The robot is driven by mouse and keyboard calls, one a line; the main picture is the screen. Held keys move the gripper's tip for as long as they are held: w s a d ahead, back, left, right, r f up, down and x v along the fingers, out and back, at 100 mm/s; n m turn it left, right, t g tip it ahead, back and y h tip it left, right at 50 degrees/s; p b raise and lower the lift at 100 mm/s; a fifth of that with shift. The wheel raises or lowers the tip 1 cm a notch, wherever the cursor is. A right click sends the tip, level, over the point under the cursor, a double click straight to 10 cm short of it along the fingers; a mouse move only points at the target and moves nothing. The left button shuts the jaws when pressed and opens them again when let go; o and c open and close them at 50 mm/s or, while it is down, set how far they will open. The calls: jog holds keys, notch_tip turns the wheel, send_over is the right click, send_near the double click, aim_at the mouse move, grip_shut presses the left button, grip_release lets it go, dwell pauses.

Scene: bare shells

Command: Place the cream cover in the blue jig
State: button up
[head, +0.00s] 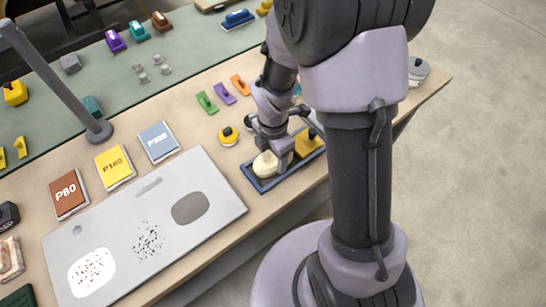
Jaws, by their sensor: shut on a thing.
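The cream cover (266,164) is at the left part of the blue jig (262,187), a shallow frame near the front edge of the table. My gripper (282,152) is shut on the cream cover, low over the jig. I cannot tell whether the cover rests on the jig floor or hangs just above it. A yellow piece (308,143) sits in the right part of the jig. My arm hides some of the jig's far side.
A round yellow item (228,136) stands just left of the jig. A grey board (180,250) lies further left, with sanding sheets (115,166) behind it. Green, purple and orange pieces (223,93) lie behind the jig. A grey pot (418,72) stands at right.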

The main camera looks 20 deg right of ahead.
jog(key=shift+f+b, duration=0.45)
jog(key=shift+f, duration=0.05)
jog(key=o, duration=1.4)
jog(key=shift+r, duration=0.15)
